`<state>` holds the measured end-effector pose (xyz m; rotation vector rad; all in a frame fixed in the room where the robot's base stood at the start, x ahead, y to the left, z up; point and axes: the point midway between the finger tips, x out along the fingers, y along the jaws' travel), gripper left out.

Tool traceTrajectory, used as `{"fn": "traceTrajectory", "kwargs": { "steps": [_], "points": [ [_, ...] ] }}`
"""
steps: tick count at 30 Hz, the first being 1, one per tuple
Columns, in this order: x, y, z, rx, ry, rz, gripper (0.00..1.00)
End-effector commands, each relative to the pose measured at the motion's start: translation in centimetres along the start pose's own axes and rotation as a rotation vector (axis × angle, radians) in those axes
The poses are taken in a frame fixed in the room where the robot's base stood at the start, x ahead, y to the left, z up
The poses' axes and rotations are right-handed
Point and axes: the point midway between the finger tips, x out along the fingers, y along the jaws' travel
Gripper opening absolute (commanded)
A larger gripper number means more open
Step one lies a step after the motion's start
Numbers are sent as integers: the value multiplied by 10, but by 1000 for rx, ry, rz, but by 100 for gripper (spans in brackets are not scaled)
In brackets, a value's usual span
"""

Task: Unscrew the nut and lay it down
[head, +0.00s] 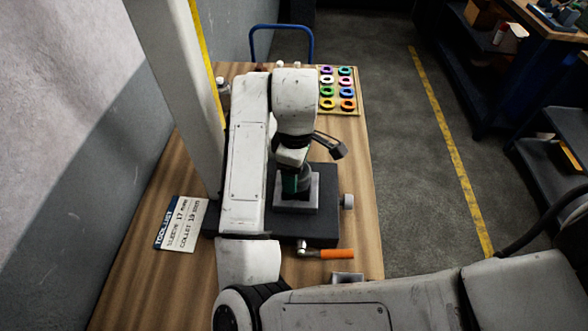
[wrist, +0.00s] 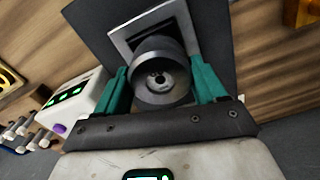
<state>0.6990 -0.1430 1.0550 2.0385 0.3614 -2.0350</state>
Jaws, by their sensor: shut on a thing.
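My gripper (head: 296,181) has its green fingers closed on the sides of a dark round nut. In the wrist view the gripper (wrist: 158,68) has one finger on each side of the nut (wrist: 152,56). A light disc with a small centre hole shows inside the nut's ring. The nut sits at a square grey block (head: 297,207), whose pale frame also shows in the wrist view (wrist: 121,42). The block stands on a dark base plate (head: 318,234). In the head view my gripper hides most of the nut. I cannot tell whether it is still threaded.
The base plate lies on a wooden bench (head: 362,215). An orange-handled lever (head: 337,254) is in front, with a small metal piece (head: 347,278) nearby. A board of coloured rings (head: 339,108) lies at the back right. A tool list card (head: 181,224) lies left.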

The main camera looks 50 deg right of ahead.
Motion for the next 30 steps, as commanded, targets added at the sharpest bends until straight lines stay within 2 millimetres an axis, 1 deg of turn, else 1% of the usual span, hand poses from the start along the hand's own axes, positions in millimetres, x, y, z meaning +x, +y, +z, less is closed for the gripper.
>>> {"fn": "traceTrajectory", "kwargs": {
  "steps": [1, 15, 18, 21, 25, 26, 30],
  "points": [
    [2, 7, 10, -19, -13, 15, 35],
    [2, 7, 10, -599, -17, 11, 35],
    [2, 7, 10, -690, -18, 10, 35],
    [2, 7, 10, -736, -18, 10, 35],
    [2, 7, 9, -743, -18, 10, 35],
    [2, 7, 9, -743, -18, 10, 33],
    [2, 7, 8, -750, -16, 10, 34]
  ]
}}
